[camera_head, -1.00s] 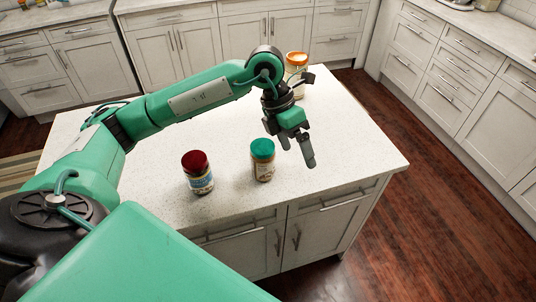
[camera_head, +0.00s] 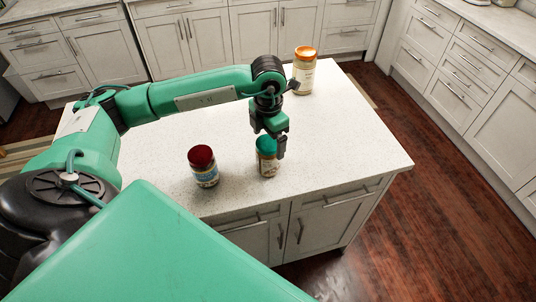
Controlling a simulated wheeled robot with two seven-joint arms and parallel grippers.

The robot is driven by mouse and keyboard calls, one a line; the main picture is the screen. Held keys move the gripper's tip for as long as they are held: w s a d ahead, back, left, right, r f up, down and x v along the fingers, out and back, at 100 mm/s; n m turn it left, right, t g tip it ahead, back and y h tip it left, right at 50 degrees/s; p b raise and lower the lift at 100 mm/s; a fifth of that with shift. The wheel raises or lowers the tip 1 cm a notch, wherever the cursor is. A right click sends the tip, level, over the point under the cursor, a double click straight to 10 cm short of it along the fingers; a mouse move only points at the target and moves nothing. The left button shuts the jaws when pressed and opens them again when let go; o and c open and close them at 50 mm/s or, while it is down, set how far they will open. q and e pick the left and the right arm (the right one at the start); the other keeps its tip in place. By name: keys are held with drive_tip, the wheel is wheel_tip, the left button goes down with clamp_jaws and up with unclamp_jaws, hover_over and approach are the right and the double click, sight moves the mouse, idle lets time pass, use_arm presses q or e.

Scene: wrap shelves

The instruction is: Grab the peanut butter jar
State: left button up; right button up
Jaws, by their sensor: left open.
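Three jars stand upright on the white island top, and their labels are too small to read, so I cannot tell which is the peanut butter jar. The green-lidded jar (camera_head: 267,166) stands near the front edge. The orange-lidded jar (camera_head: 303,78) stands at the far end. My left gripper (camera_head: 273,152) is open at the green-lidded jar, pointing down. One finger shows beside the lid on its right; the other is hard to make out, and contact cannot be told. My right gripper is not in view.
The speckled island top (camera_head: 340,137) is clear to the right of the gripper. Its front edge lies close to the jars. The red-lidded jar is a short gap away. White cabinets (camera_head: 465,70) stand across the wooden floor.

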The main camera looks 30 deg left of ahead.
use_arm(q)
drive_tip(key=shift+f+p, duration=0.35)
wheel_tip(320, 180, down, 3)
drive_tip(key=shift+f+p, duration=0.2)
drive_tip(key=shift+p, duration=0.65)
drive_tip(key=shift+f, duration=0.5)
drive_tip(key=shift+w+r, duration=0.1)
drive_tip(key=c, duration=1.5)
